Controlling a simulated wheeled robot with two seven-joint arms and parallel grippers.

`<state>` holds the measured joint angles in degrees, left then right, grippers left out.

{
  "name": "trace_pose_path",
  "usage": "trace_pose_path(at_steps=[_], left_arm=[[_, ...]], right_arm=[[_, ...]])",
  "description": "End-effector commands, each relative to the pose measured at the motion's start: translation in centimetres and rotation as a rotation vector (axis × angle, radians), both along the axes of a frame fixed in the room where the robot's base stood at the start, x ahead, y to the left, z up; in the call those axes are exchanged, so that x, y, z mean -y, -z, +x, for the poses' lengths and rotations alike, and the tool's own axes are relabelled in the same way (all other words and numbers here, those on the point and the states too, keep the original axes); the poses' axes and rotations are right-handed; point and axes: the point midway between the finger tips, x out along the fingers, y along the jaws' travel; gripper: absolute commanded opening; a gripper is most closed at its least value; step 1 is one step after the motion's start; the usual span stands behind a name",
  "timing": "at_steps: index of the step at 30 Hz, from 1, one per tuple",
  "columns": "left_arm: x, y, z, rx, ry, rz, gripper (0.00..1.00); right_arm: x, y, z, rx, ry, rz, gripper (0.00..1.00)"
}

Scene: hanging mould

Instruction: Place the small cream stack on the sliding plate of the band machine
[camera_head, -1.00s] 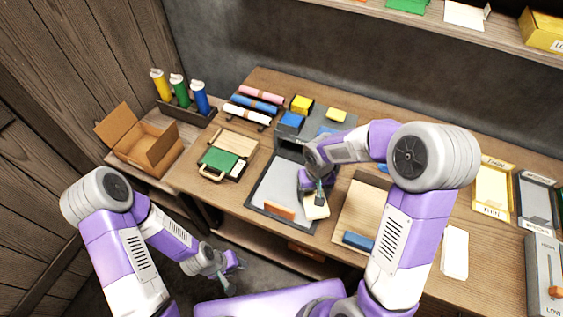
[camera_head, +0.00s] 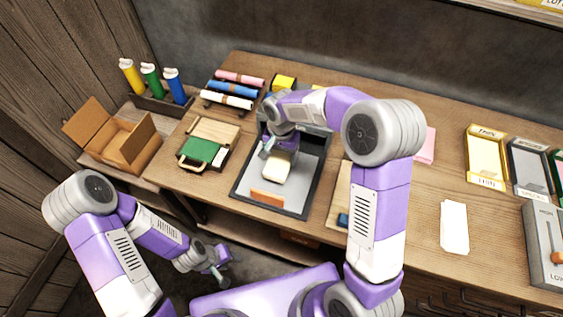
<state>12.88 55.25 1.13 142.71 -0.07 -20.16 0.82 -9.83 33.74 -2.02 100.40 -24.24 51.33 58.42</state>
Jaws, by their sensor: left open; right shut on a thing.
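The small cream stack (camera_head: 278,168) is in my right gripper (camera_head: 279,155), which is shut on it. The stack is over the front middle of the light grey sliding plate (camera_head: 307,178) of the band machine (camera_head: 239,192). I cannot tell whether it touches the plate. The plate has a dark frame and an orange handle (camera_head: 267,198) at its front. My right forearm and wrist hide the back of the machine. My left gripper (camera_head: 221,277) is open and empty, low in front of the table.
Left of the machine lies a green clamp board (camera_head: 198,150). Behind are rolls in pink, blue and white (camera_head: 229,101). An open cardboard box (camera_head: 117,139) stands far left. A wooden board (camera_head: 340,205) is right of the plate, with white cards (camera_head: 454,226) farther right.

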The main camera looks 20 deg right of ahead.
Motion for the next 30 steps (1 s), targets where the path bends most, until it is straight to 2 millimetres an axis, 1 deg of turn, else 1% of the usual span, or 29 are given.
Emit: trace_pose_path(at_steps=[1,3,6,14,18,19,21,23,30], left_arm=[[0.0,0.4,0.0,0.0,0.0,0.0,0.43],[0.0,0.7,0.0,0.0,0.0,0.0,0.43],[0.0,1.0,0.0,0.0,0.0,0.0,0.43],[0.0,0.9,0.0,0.0,0.0,0.0,0.43],[0.0,1.3,0.0,0.0,0.0,0.0,0.43],[0.0,1.2,0.0,0.0,0.0,0.0,0.43],[0.0,1.1,0.0,0.0,0.0,0.0,0.43],[0.0,1.1,0.0,0.0,0.0,0.0,0.43],[0.0,1.1,0.0,0.0,0.0,0.0,0.43]], right_arm=[[0.0,1.2,-0.1,-0.006,-0.001,-0.001,0.34],[0.1,2.4,-0.1,-0.005,-0.001,-0.002,0.34],[0.0,3.7,-0.1,-0.004,0.0,0.0,0.34],[0.0,3.8,0.0,-0.001,-0.001,0.0,0.34],[0.0,4.2,0.0,-0.001,-0.001,0.0,0.34],[0.0,4.1,0.0,-0.001,-0.001,0.0,0.76],[0.0,4.1,0.0,-0.001,-0.001,0.0,0.87],[0.0,4.1,0.0,-0.001,-0.001,0.0,0.96],[0.0,4.0,0.0,-0.001,-0.001,0.0,0.97]])
